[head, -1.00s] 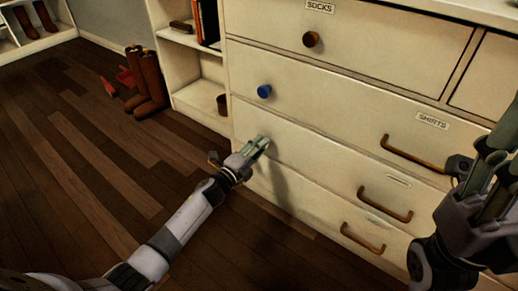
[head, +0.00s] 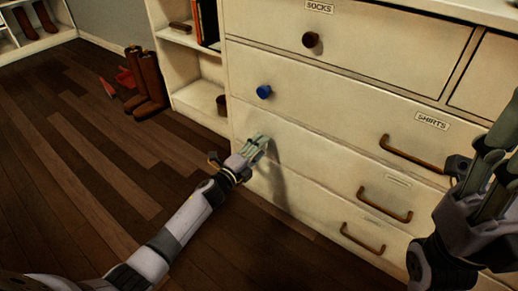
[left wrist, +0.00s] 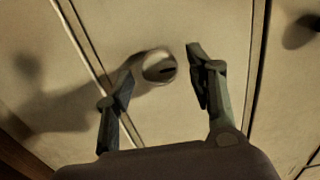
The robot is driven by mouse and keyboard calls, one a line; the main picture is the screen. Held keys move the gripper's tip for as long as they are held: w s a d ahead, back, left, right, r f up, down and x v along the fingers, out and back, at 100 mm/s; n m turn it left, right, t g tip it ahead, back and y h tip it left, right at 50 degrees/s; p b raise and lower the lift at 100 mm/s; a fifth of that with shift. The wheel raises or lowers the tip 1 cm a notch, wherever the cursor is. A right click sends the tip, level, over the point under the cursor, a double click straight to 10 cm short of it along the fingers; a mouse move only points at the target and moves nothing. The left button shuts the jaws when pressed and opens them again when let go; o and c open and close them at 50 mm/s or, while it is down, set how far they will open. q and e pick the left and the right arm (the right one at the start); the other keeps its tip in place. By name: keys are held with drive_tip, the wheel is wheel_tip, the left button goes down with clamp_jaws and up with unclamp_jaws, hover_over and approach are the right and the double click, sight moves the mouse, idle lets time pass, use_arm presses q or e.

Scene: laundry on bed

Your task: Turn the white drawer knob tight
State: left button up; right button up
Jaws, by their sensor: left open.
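The white drawer knob (left wrist: 158,67) shows in the left wrist view on a pale drawer front, with a dark slot-like mark on its face. My left gripper (left wrist: 165,72) is open, with one finger on each side of the knob and a visible gap on both sides. In the head view my left gripper (head: 258,146) is at the left end of the drawer below the blue knob, and it hides the white knob there. My right gripper (head: 492,172) is at the right edge, in front of the dresser; its jaw opening is unclear.
The pale dresser (head: 330,115) has a blue knob (head: 264,92), a brown knob (head: 311,40) and several bar handles (head: 384,205). A shelf unit (head: 195,95) and brown boots (head: 148,85) stand to the left. The wooden floor (head: 90,170) is clear at front left.

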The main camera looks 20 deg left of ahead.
use_arm(q)
drive_tip(key=v, duration=1.2)
drive_tip(key=shift+r, duration=0.1)
